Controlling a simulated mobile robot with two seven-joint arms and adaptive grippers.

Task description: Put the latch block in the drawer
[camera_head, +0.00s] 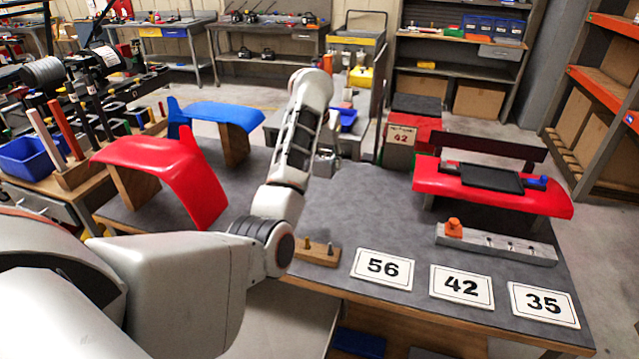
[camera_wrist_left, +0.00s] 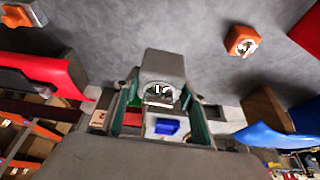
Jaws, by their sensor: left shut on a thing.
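My left gripper (camera_head: 326,150) is above the far part of the grey table, reaching away from me. It is shut on a grey block (camera_head: 325,165), which I take to be the latch block. In the left wrist view the grey block (camera_wrist_left: 163,63) sits between the teal-padded fingers of the gripper (camera_wrist_left: 158,108), with a pale ring-like mark near it. A red cabinet (camera_head: 413,129) with a 42 label stands beyond the table, to the right of the gripper. I cannot tell which part is the drawer or whether it is open. My right gripper is out of view.
Red (camera_head: 160,166) and blue (camera_head: 222,115) fairings stand left; a red panel (camera_head: 490,189) stands right. A grey rail (camera_head: 497,243) bears an orange piece. Another orange piece (camera_wrist_left: 241,40) lies on the table. Number cards line the front edge. A blue bin (camera_head: 347,118) is beyond.

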